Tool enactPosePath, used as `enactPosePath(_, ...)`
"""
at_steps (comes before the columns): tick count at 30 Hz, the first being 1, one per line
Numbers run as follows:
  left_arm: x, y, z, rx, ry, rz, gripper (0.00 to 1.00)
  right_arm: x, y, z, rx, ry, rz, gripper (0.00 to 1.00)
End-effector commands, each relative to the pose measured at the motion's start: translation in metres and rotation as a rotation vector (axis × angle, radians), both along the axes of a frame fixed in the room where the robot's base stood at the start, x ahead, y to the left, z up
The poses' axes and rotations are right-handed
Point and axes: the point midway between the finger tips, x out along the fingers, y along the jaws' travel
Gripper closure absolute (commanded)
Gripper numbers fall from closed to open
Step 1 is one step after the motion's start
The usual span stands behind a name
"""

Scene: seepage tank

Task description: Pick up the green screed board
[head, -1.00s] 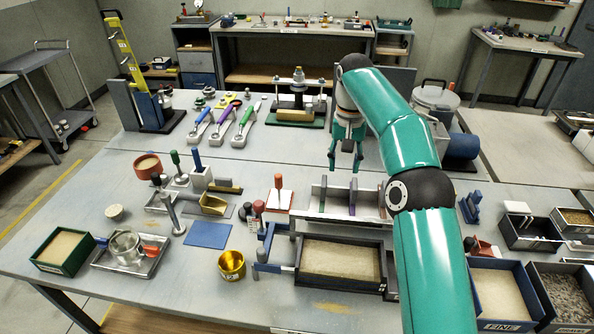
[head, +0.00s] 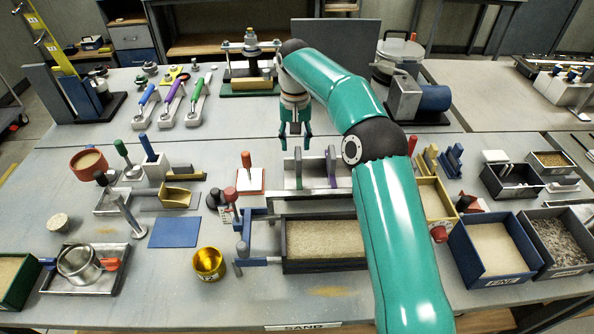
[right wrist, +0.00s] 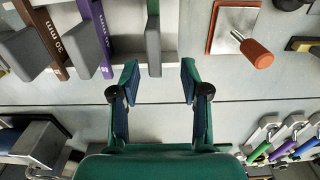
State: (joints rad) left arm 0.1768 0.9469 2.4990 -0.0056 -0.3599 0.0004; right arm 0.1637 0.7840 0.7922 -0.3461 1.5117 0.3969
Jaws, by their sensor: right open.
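The green screed board (head: 298,168) stands on edge in a rack at the middle of the table, leftmost of the boards there. In the right wrist view its green strip (right wrist: 153,7) shows at the top edge, with a grey end plate below it. My right gripper (head: 295,139) is open and empty, pointing down just behind the board's far end. In the right wrist view the open fingers (right wrist: 160,78) are roughly in line with the board, apart from it. My left gripper is out of view.
A purple board (head: 331,166) stands to the right in the same rack, and a brown board (right wrist: 45,40) beyond it. A float with an orange handle (right wrist: 250,50) lies to the left of the rack. A sand box (head: 285,252) stands in front.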

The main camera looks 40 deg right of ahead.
Motion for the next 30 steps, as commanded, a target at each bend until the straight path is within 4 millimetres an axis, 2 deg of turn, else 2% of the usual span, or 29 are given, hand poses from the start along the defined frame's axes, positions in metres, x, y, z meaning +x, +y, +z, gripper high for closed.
enactPosePath(8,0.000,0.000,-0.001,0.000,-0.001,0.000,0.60,-0.001,0.000,-0.017,-0.001,-0.001,0.000,0.54)
enactPosePath(18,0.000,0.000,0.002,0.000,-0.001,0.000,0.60,-0.007,-0.003,-0.058,0.001,-0.001,0.001,0.54)
enactPosePath(27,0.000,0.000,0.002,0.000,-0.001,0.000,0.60,-0.006,-0.003,-0.064,0.001,-0.003,0.001,0.54)
enactPosePath(30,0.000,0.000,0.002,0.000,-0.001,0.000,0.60,-0.006,-0.002,-0.064,0.000,-0.002,0.001,0.69)
